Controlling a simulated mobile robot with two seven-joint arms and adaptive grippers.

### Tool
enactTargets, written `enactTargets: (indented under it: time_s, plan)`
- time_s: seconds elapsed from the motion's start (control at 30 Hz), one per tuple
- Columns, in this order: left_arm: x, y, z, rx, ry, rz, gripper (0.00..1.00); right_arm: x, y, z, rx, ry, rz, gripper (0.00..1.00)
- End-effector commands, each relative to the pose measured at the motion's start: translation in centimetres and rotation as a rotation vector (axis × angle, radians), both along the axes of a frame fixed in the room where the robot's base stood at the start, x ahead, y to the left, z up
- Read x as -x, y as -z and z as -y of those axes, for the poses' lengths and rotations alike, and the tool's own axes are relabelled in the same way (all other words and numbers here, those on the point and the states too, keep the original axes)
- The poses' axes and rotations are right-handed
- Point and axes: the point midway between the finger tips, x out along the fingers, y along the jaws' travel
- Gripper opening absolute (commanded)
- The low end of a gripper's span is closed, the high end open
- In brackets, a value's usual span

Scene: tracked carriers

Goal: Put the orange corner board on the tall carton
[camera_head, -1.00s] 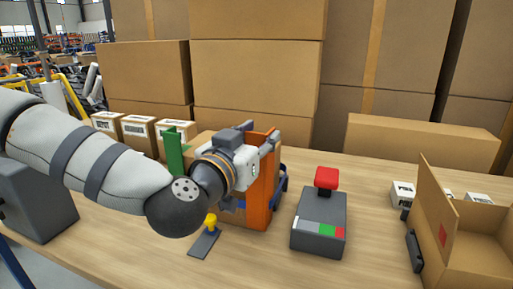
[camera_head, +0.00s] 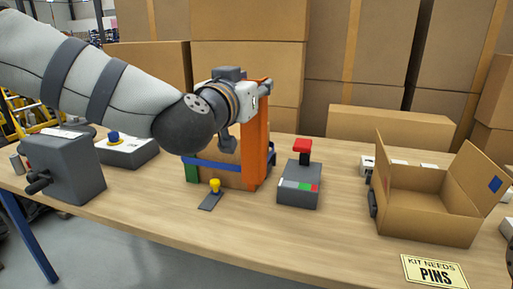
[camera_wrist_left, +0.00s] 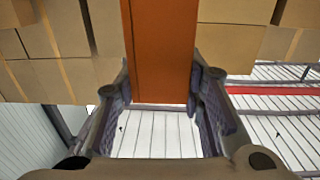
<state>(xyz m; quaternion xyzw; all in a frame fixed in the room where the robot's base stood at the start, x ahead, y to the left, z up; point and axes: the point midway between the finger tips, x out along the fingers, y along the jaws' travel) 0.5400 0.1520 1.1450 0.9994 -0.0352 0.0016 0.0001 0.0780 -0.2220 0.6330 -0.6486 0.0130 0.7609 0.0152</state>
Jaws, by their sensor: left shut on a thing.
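In the left wrist view the orange board (camera_wrist_left: 160,45) runs between the two fingers (camera_wrist_left: 160,95). I cannot tell whether the board touches the carton. My arm hides the carton's top.
A small plate with a yellow knob (camera_head: 215,186) lies in front of the carton. An open carton (camera_head: 425,210) is at the right, a grey crank device (camera_head: 70,168) at the left.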

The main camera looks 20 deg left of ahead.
Motion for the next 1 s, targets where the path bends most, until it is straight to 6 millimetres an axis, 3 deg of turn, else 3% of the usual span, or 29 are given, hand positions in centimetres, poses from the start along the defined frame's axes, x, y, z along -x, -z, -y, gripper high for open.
enactTargets:
  time_s: [0.3,0.4,0.7,0.8,0.9,1.0]
  plan:
    - [-8.8,5.4,-2.9,0.003,-0.011,-0.016,0.0,3.4,3.3,0.0,0.0,0.0,-0.121,0.4]
    - [-10.5,7.6,-3.5,0.002,-0.009,-0.017,0.0,4.2,4.1,0.0,0.001,-0.001,-0.149,0.4]
    - [-12.7,9.5,-4.1,0.0,-0.006,-0.002,0.0,5.0,4.9,0.0,0.001,-0.002,-0.175,0.4]
    - [-13.4,11.1,-4.3,0.001,-0.006,-0.007,0.0,5.4,5.4,0.0,0.001,-0.002,-0.189,0.4]
    - [-13.3,13.1,-4.3,0.0,-0.005,-0.008,0.0,5.8,5.8,0.0,0.001,-0.003,-0.201,0.4]
    - [-13.2,13.1,-4.3,0.0,-0.006,0.0,0.0,5.8,5.8,0.1,0.001,-0.003,-0.201,0.4]
